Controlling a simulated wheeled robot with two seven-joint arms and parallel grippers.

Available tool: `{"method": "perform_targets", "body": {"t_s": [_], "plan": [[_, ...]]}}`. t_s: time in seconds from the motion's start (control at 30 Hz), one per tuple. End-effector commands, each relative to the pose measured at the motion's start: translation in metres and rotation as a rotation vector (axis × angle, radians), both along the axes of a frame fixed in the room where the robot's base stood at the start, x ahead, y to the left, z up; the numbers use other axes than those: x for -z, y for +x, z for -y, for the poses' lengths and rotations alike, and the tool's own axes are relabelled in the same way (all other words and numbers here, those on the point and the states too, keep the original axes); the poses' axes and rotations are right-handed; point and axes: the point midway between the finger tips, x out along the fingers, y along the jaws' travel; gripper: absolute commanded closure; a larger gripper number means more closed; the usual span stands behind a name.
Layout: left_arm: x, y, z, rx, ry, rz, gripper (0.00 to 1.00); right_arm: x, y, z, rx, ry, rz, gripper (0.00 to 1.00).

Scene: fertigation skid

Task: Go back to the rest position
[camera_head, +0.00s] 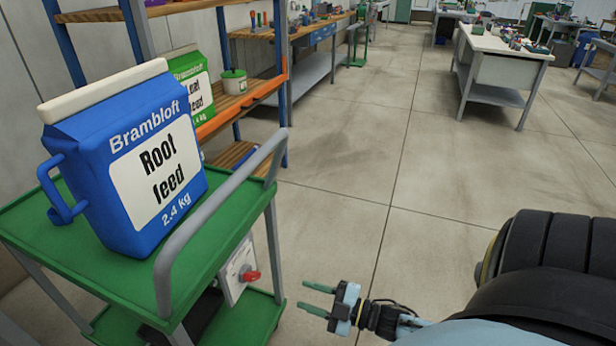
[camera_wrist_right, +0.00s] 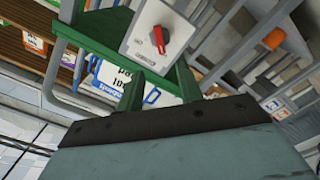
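My right gripper (camera_head: 318,300) is open and empty, low over the floor, just right of the green cart (camera_head: 105,296). Its two green fingers stand apart. In the right wrist view the fingers (camera_wrist_right: 160,92) point toward the cart and a grey box with a red rotary switch (camera_wrist_right: 158,40). That red switch also shows on the cart's side (camera_head: 250,276) in the head view, apart from the fingers. My left gripper is not in view.
A blue Root feed jug (camera_head: 130,160) stands on the cart's top by a grey handrail (camera_head: 215,215). A green Leaf feed container (camera_head: 192,85) and a small white-green tub (camera_head: 234,82) are on the shelf behind. The concrete floor (camera_head: 400,150) is clear; workbenches (camera_head: 500,60) stand farther back.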

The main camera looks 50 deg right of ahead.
Motion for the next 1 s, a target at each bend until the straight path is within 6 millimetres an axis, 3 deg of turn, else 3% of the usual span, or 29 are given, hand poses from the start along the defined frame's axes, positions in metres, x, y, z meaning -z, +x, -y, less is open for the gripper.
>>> {"method": "perform_targets", "body": {"t_s": [0.37,0.47,0.57,0.67,0.8,0.9,1.0], "plan": [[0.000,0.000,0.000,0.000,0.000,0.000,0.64,0.002,0.000,0.000,0.006,0.002,-0.008,0.63],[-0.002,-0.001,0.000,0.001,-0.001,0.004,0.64,0.022,-0.004,0.004,0.055,0.015,-0.083,0.63],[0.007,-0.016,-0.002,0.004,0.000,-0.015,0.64,0.069,-0.018,0.011,0.163,0.045,-0.259,0.63],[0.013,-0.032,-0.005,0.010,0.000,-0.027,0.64,0.132,-0.052,0.016,0.308,0.081,-0.509,0.63],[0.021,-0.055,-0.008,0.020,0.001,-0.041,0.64,0.210,-0.125,0.009,0.499,0.116,-0.872,0.63],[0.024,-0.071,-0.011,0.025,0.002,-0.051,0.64,0.247,-0.183,-0.003,0.610,0.123,-1.102,0.63],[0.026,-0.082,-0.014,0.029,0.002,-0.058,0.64,0.269,-0.233,-0.016,0.694,0.118,-1.285,0.63]]}}
